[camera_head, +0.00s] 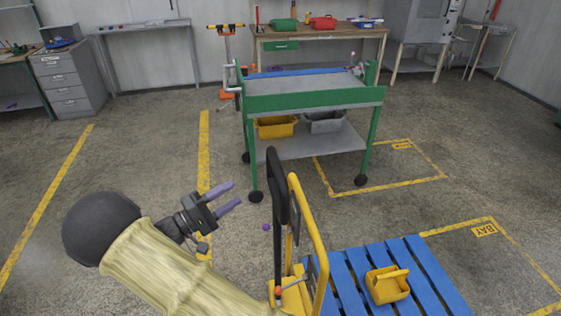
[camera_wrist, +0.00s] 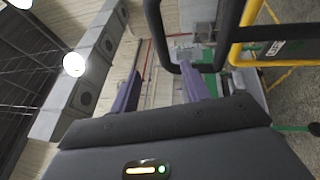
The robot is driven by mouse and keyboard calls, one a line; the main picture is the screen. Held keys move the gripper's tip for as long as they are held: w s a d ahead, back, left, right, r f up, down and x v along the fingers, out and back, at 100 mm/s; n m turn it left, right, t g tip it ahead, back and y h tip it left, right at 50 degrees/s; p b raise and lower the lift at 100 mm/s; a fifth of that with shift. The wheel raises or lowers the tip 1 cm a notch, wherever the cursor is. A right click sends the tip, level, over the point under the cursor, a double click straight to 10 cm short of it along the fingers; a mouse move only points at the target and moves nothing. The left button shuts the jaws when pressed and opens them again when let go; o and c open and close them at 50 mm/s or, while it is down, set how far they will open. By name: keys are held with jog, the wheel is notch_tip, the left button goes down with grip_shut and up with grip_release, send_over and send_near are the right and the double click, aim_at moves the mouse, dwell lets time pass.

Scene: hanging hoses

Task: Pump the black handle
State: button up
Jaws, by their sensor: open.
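The black handle (camera_head: 276,200) is a tall upright loop on the pallet jack, standing just left of the jack's yellow frame (camera_head: 309,235). My gripper (camera_head: 226,197) has purple fingers, is open and empty, and is left of the handle in the head view, pointing toward it. In the wrist view, the black handle (camera_wrist: 170,63) crosses the upper middle beyond the fingers, and the yellow frame (camera_wrist: 238,50) is at the right. My gripper's fingers (camera_wrist: 162,92) are spread apart there with nothing between them. I cannot tell how far the handle is from the fingertips.
A blue pallet (camera_head: 395,275) with a yellow bin (camera_head: 387,286) on it lies to the right of the jack. A green cart (camera_head: 312,100) stands ahead. A workbench (camera_head: 318,33) is along the back wall. The floor to the left is open, with yellow lines.

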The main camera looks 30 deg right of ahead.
aim_at(280, 165)
jog(key=p+x, duration=0.4)
jog(key=x, duration=1.2)
jog(key=shift+s+d+p, duration=0.1)
jog(key=shift+d+p, duration=0.15)
jog(key=shift+p, duration=0.05)
jog(key=shift+d, duration=0.5)
grip_shut()
